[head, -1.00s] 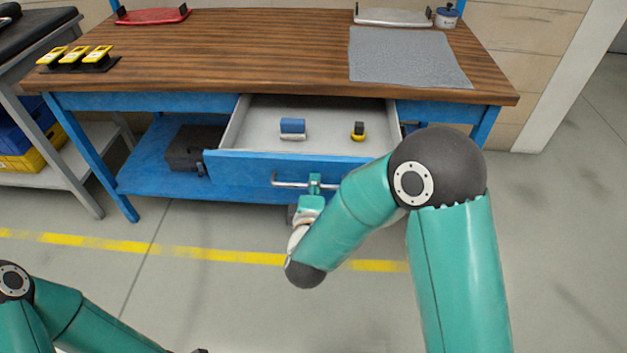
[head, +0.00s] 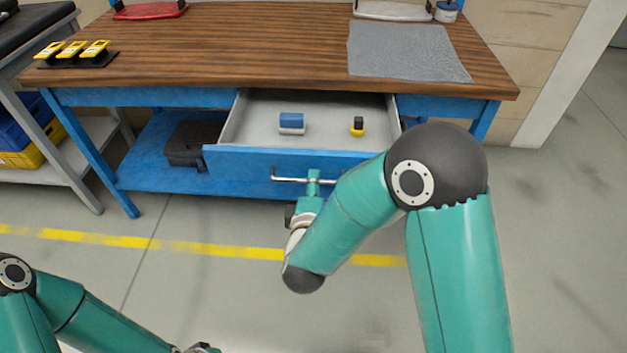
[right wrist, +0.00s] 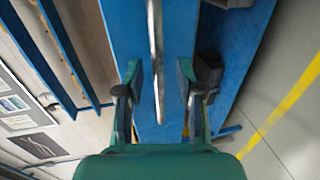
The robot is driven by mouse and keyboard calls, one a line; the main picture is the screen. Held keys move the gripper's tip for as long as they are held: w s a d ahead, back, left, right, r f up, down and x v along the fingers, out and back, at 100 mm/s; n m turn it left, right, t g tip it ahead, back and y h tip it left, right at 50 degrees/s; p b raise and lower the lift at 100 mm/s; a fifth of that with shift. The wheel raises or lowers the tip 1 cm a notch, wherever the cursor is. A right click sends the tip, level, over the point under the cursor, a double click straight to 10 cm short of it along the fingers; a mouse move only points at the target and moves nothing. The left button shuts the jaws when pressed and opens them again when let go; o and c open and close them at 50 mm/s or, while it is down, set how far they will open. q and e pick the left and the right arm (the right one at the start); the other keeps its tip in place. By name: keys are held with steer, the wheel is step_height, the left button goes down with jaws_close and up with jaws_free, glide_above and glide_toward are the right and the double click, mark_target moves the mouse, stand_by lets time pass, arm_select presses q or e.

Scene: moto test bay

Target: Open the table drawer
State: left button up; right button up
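The table drawer (head: 240,161) has a blue front and stands pulled out, showing its grey inside. Its bar handle (head: 285,180) runs across the front. My right gripper (head: 313,178) is at the handle. In the right wrist view the handle (right wrist: 156,60) runs between the two spread fingers of my right gripper (right wrist: 159,78), with a visible gap on each side.
A blue block (head: 291,122) and a small black and yellow item (head: 358,127) lie in the drawer. The wooden tabletop (head: 230,45) bears a grey mat (head: 405,55) and yellow items (head: 75,50). A dark case (head: 186,145) sits on the lower shelf. Floor in front is clear.

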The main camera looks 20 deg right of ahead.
steer(key=v, duration=1)
steer(key=shift+d+f, duration=0.1)
steer(key=d+f+m+g+h, duration=0.2)
steer(key=d+f+g+h, duration=0.1)
steer(key=d+f, duration=0.55)
steer(key=s+d+f+m+g+y, duration=0.1)
steer(key=s+f+m+g+y, duration=0.25)
steer(key=f, duration=0.55)
steer(key=s+f+m+g+y, duration=0.2)
steer(key=f+m+y, duration=0.15)
steer(key=f, duration=0.55)
steer(key=s+a+f+m+g+y, duration=0.3)
steer(key=s+a+m+g+y, duration=0.3)
steer(key=s+a, duration=0.3)
step_height(320, 180, up, 20)
steer(key=p, duration=2)
steer(key=shift+s+r+m, duration=0.2)
steer(key=shift+r+m, duration=0.05)
steer(key=shift+m, duration=0.15)
